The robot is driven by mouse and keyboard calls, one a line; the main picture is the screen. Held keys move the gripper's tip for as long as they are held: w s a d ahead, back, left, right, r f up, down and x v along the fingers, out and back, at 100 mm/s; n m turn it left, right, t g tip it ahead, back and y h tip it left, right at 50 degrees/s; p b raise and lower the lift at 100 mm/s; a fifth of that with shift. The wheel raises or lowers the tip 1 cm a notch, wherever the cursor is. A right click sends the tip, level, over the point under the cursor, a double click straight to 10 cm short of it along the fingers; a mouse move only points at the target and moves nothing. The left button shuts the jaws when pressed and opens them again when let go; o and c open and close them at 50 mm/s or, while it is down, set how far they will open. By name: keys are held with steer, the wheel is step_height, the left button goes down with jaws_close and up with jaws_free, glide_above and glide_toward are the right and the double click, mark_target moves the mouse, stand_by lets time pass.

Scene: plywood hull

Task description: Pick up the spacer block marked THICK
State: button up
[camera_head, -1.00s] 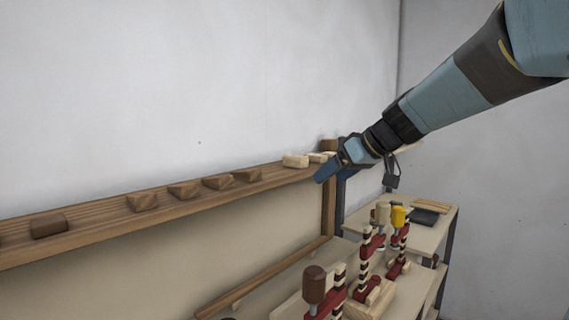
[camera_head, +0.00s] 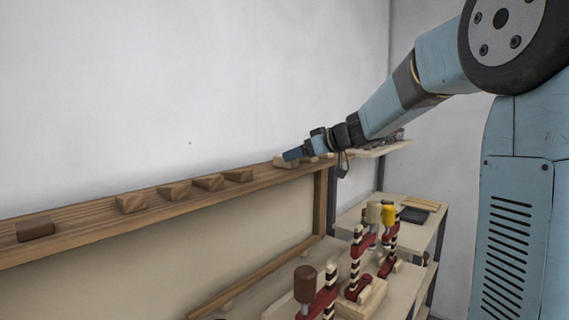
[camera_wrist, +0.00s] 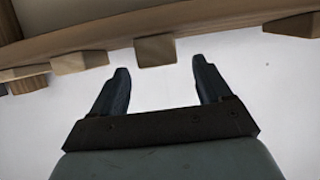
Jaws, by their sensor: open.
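Several small wooden blocks lie in a row on a long wooden ledge (camera_head: 90,222). No THICK marking is readable on any of them. My gripper (camera_head: 291,156) is at the right end of the row, close to a pale block (camera_head: 283,164) that it partly covers. In the wrist view my gripper (camera_wrist: 160,66) is open, with nothing held. A wooden block (camera_wrist: 155,51) lies just ahead, in line with the gap between the fingers. Other blocks show to the left (camera_wrist: 80,62) and at the upper right (camera_wrist: 296,24).
Several brown blocks, such as one with striped grain (camera_head: 131,204), sit farther left on the ledge. Below stand red clamps (camera_head: 318,298) and a shelf (camera_head: 425,232) with a dark flat item. The white wall (camera_head: 180,80) runs behind the ledge.

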mark_target(279, 161)
steer(key=shift+x, duration=2.95)
steer(key=shift+d, duration=0.1)
steer(key=shift+c, duration=0.3)
steer(key=c, duration=1)
